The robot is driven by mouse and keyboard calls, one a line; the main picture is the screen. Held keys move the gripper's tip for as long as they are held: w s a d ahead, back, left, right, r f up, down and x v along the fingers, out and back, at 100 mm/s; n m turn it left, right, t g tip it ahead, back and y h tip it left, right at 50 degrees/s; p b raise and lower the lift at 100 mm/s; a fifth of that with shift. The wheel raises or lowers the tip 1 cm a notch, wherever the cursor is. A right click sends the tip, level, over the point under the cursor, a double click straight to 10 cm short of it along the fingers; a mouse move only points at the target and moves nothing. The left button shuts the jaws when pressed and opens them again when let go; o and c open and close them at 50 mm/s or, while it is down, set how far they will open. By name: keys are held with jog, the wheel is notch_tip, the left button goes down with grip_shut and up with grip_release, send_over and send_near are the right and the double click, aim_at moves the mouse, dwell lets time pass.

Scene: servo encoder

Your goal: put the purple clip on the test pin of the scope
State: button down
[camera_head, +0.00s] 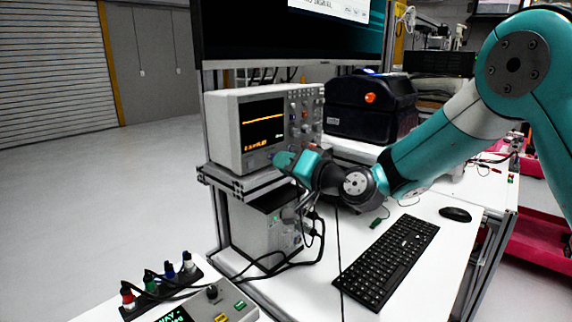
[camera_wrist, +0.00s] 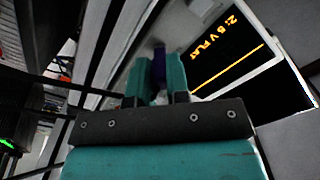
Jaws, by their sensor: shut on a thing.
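The scope (camera_head: 228,130) is a pale box with a lit dark screen, standing on a raised metal shelf. Its screen also shows in the wrist view (camera_wrist: 235,60). My gripper (camera_head: 278,158) is at the lower front of the scope, just below and right of the screen. In the wrist view my gripper (camera_wrist: 159,78) is shut on the purple clip (camera_wrist: 159,62), which sticks out a little past the teal fingertips. I cannot make out the test pin, nor whether the clip touches it.
A black rack (camera_head: 160,288) with red, green, blue and white clips stands at the front left, beside a grey control box (camera_head: 215,305). A keyboard (camera_head: 388,262) and mouse (camera_head: 455,214) lie on the desk. A dark printer-like machine (camera_head: 370,105) stands right of the scope. Black cables hang below my gripper.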

jog(key=shift+a, duration=0.1)
dwell(0.7)
jog(key=c, duration=1)
grip_release()
jog(key=shift+b+v, duration=2.85)
jog(key=shift+v, duration=0.6)
